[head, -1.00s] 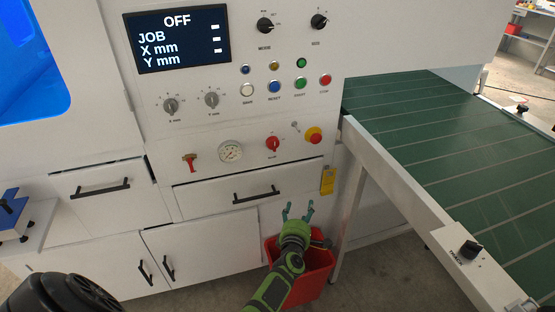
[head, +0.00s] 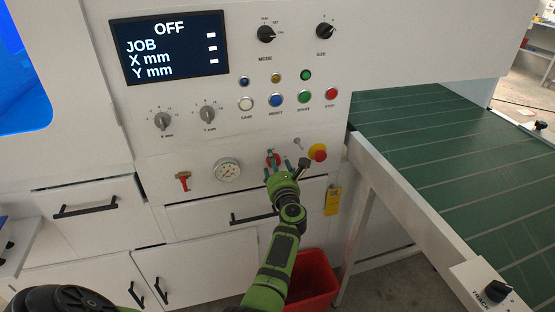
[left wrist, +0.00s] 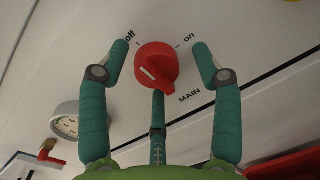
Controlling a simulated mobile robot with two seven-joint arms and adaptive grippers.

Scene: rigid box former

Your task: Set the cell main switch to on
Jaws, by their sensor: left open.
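The red main switch (left wrist: 157,66) is a round knob with a raised grip and a white mark, on the white panel between the printed words "off" and "on". "MAIN" is printed beside it. In the head view the switch (head: 272,159) is partly hidden behind my left gripper (head: 279,168). In the left wrist view my left gripper (left wrist: 161,52) is open, with one green finger on each side of the knob and a third below it. The side fingers stand apart from the knob. The display (head: 170,48) reads OFF. My right gripper is not in view.
A red-and-yellow emergency stop (head: 317,153) and a small key-like part (head: 299,143) sit right of the switch. A gauge (head: 227,171) and a red valve (head: 183,180) are to the left. A drawer handle (head: 254,217) is below. A green conveyor (head: 450,150) is at right.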

